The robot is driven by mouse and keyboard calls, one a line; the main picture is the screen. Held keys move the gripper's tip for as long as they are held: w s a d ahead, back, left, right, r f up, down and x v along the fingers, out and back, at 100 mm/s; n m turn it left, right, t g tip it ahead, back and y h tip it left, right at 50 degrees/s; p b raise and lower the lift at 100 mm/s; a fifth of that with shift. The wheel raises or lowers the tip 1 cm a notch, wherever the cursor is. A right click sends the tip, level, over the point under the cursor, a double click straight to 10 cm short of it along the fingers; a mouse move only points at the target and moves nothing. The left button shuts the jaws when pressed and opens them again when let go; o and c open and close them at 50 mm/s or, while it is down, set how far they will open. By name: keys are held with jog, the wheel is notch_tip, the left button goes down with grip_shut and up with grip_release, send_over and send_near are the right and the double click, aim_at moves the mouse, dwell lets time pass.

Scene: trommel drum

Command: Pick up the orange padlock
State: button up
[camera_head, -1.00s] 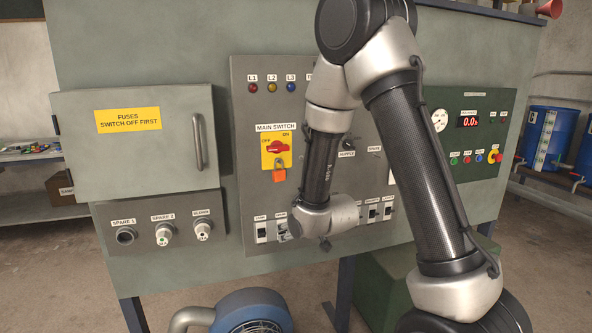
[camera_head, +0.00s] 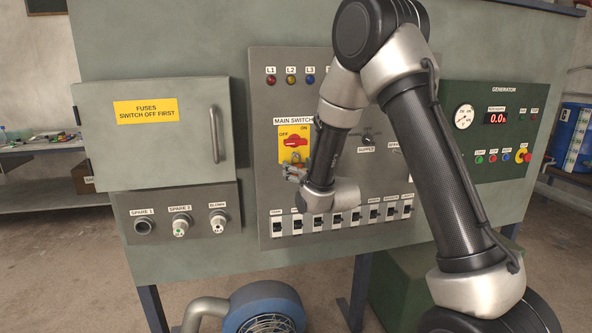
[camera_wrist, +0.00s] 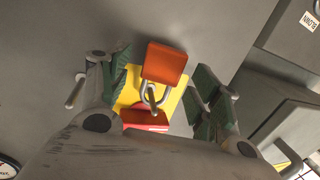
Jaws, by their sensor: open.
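The orange padlock (camera_wrist: 164,63) hangs by its metal shackle at the yellow main switch plate (camera_head: 293,147) with its red rotary handle (camera_head: 293,141). In the head view my gripper (camera_head: 292,172) is in front of the lower part of the plate and hides the padlock. In the wrist view my gripper (camera_wrist: 160,85) is open, with its green-padded fingers on either side of the padlock, and nothing is held between them. I cannot tell whether a finger touches the padlock.
A row of small breakers (camera_head: 338,219) lies below the switch. The closed fuse box (camera_head: 155,150) juts out at the left, with a handle (camera_head: 215,134) near the switch. A blue blower (camera_head: 265,308) stands on the floor below.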

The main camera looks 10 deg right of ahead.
jog(key=c, duration=1.2)
jog(key=shift+w+r, duration=0.1)
jog(key=shift+r, duration=0.1)
